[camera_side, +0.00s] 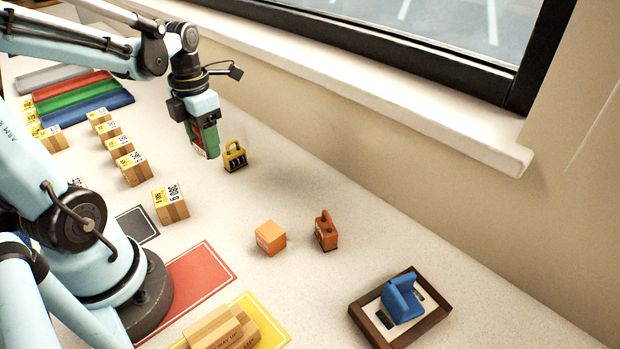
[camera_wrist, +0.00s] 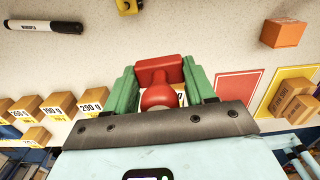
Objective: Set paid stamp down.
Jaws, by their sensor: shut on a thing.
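My gripper (camera_side: 208,142) is shut on a red stamp (camera_wrist: 158,75), the paid stamp by the task, though no word on it is legible. The stamp sits between the green fingers in the wrist view, and a sliver of its red shows in the side view (camera_side: 197,143). My gripper holds it above the pale table, near the window-side wall. In the side picture it is just left of a yellow stamp (camera_side: 235,158). The exact gap between stamp and table cannot be told.
An orange-brown stamp (camera_side: 326,232) stands right of an orange box (camera_side: 270,238). A blue stamp (camera_side: 402,298) sits in a dark-framed tray (camera_side: 367,326). A red mat (camera_side: 195,285) and labelled cartons (camera_side: 171,206) lie toward my base.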

